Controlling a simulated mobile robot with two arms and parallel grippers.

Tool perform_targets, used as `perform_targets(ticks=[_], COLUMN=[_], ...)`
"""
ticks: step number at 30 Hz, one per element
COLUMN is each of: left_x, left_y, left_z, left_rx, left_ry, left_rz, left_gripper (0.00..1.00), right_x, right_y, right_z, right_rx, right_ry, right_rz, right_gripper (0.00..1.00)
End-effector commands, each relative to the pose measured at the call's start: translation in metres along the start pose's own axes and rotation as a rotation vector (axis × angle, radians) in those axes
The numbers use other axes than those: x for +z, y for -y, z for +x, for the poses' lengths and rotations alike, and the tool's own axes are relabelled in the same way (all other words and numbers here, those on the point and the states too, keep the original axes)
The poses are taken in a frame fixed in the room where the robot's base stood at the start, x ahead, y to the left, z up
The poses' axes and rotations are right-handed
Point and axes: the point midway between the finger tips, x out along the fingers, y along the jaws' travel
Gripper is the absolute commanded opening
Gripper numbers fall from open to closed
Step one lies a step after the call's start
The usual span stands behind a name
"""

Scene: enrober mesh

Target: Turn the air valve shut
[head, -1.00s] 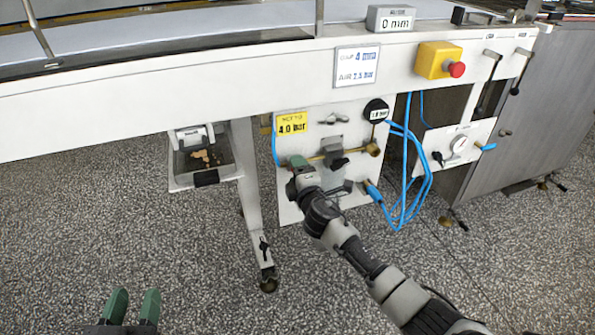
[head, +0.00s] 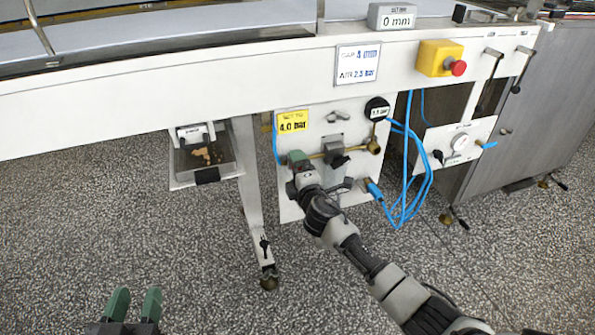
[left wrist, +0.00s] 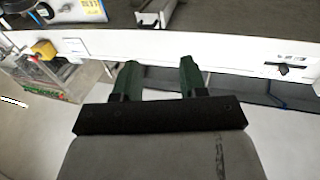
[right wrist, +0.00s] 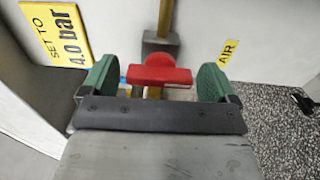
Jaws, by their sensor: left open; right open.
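The air valve's red handle (right wrist: 160,75) shows in the right wrist view, in front of a brass pipe (right wrist: 152,94). My right gripper (right wrist: 155,78) is open with a finger on either side of the handle and visible gaps to both fingers. In the head view my right gripper (head: 298,158) is at the left part of the white valve panel (head: 296,211) and hides the handle. My left gripper (head: 132,303) is open and empty at the lower left, away from the panel; its fingers also show in the left wrist view (left wrist: 160,80).
A yellow label (head: 292,121) reads 4.0 bar; a yellow AIR label (right wrist: 230,52) is near the handle. A round gauge (head: 377,108), grey regulator (head: 334,152) and blue hoses (head: 407,190) are to the right. A machine leg (head: 250,190) and crumb tray (head: 203,160) are left.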

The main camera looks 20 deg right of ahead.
Motion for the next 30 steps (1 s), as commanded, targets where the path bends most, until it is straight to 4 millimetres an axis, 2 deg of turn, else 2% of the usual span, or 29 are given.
perform_targets(ticks=[5,8,21,25,30], left_x=[0.001,0.011,0.059,0.065,0.068], left_y=[0.0,0.003,0.012,0.013,0.013], left_z=[0.0,-0.003,-0.031,-0.037,-0.039], left_rx=[-0.001,-0.006,-0.031,-0.034,-0.036], left_ry=[0.016,0.096,0.517,0.569,0.595], left_rz=[0.0,0.002,0.004,0.004,0.004], left_gripper=[0.43,0.43,0.43,0.43,0.43], right_x=[0.0,0.0,0.0,0.0,0.0], right_y=[0.0,-0.001,0.0,0.0,0.0], right_z=[-0.004,-0.013,-0.088,-0.102,-0.108], right_rx=[0.0,-0.001,-0.003,-0.001,0.0], right_ry=[0.001,0.001,-0.001,0.0,0.0], right_rz=[0.001,0.001,0.001,-0.001,-0.001], right_gripper=[0.89,0.89,0.89,0.89,0.89])
